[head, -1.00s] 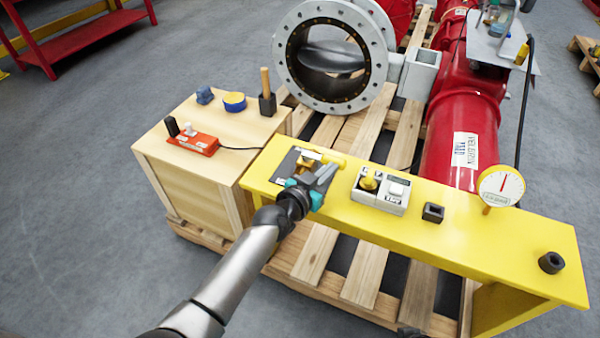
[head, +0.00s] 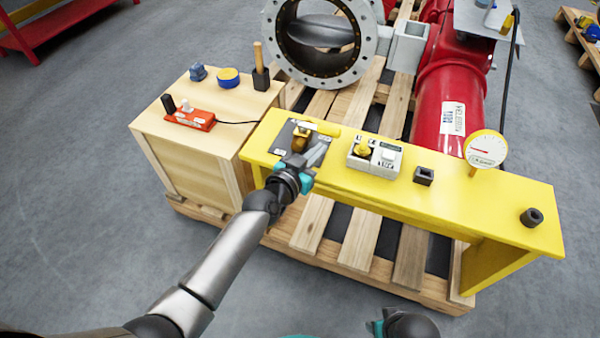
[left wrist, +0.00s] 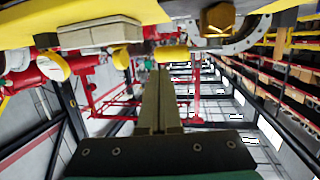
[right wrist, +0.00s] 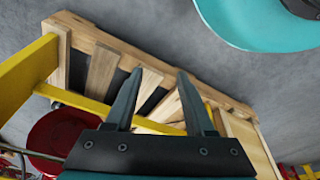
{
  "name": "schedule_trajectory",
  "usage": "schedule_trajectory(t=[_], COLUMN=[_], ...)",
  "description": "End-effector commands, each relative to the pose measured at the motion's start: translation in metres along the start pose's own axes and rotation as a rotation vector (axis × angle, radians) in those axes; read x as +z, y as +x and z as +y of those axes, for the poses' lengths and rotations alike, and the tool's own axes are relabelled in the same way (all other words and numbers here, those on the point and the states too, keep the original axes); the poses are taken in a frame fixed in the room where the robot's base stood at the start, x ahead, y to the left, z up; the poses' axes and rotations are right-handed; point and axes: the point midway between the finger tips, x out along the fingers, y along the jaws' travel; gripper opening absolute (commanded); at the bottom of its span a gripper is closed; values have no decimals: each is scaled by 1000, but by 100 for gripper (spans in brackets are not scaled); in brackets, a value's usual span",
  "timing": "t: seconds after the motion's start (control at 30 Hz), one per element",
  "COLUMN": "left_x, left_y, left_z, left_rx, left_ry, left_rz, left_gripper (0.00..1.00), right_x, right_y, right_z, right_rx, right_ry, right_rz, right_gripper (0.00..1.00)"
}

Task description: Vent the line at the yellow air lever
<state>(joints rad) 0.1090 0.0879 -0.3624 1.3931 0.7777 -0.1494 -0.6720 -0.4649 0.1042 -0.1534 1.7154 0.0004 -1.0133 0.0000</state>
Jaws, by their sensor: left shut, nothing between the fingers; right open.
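The yellow air lever (head: 324,127) sits on a brass valve (head: 300,139) on a grey plate at the left end of the yellow bench. Its handle points right along the bench. My left gripper (head: 316,156) is shut and empty, just in front of the valve, its tips near the lever. In the left wrist view the shut fingers (left wrist: 159,80) point toward the lever's yellow end (left wrist: 170,53), with the brass valve (left wrist: 217,17) to the right; contact cannot be told. The dial gauge (head: 486,149) has its needle pointing left. My right gripper (right wrist: 154,88) is open and empty, low in front of the pallet.
The yellow bench (head: 450,200) also holds a grey-white button box (head: 375,157), a black square socket (head: 424,175) and a dark round socket (head: 531,217). A wooden crate (head: 200,150) with a red control box (head: 190,119) stands left. A large flanged valve (head: 318,45) lies behind.

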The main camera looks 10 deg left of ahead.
Motion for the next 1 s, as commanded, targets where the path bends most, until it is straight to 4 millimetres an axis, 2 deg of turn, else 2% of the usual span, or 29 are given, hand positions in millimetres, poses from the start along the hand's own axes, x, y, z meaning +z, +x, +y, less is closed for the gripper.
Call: schedule_trajectory(t=[0.1, 0.7, 1.0], left_x=[-3, -2, -1], left_y=[-15, -74, -86], left_z=[2, 13, 16], left_rx=[0, 0, 0], left_ry=[1, 0, 1], left_rz=[0, 0, 1], left_gripper=[0, 0, 0], right_x=[10, 48, 58], right_y=[8, 47, 53], right_z=[1, 18, 22], right_rx=[1, 25, 29], right_ry=[-1, -12, -14], right_rz=[-19, -24, -24], right_gripper=[54, 54, 54])
